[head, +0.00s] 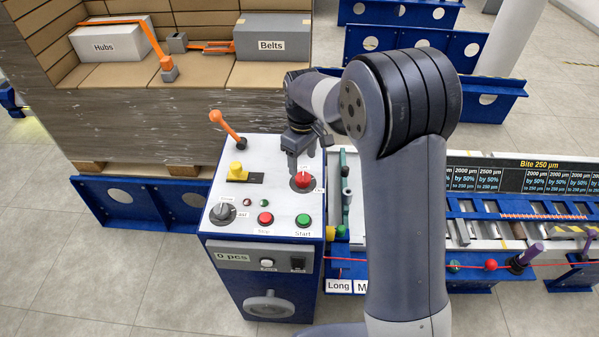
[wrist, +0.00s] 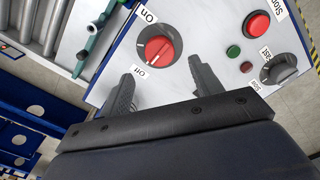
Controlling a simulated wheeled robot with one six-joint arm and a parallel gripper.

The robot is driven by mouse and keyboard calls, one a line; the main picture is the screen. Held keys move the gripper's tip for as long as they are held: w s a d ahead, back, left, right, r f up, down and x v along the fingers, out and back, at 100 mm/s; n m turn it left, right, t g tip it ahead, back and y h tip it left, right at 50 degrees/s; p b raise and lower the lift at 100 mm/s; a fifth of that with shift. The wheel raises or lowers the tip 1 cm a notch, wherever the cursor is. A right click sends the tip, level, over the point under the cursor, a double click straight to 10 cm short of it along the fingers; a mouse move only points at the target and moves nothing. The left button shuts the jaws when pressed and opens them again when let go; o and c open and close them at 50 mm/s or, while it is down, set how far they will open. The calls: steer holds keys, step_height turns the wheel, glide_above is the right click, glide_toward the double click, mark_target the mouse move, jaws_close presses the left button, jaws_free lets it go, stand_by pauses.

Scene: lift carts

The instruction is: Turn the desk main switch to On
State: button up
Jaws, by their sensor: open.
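The main switch is a red rotary knob (head: 303,180) on a grey base at the right of the white desk panel (head: 262,180). In the wrist view the knob (wrist: 157,49) lies between an On label (wrist: 148,15) and an Off label (wrist: 139,72). The pointing of its small pale mark is hard to tell. My gripper (head: 302,158) is above the knob. In the wrist view its two fingers (wrist: 163,68) are open and apart, short of the knob in the picture and with nothing between them.
The panel also carries a red Stop button (head: 265,219), a green Start button (head: 303,220), a grey selector (head: 223,211), a yellow knob (head: 237,171) and an orange lever (head: 227,128). A green-handled rail (head: 346,185) stands close to the desk's right side.

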mark_target(303, 175)
step_height(303, 175, down, 6)
steer(key=shift+f, duration=0.2)
steer(key=c, duration=1)
steer(key=shift+m, duration=0.4)
steer(key=m, duration=0.5)
steer(key=shift+m+b, duration=0.3)
steer(key=shift+b, duration=0.1)
steer(key=m, duration=0.5)
steer(key=shift+d+r, duration=0.1)
steer(key=shift+w+m, duration=0.1)
steer(key=shift+m, duration=0.3)
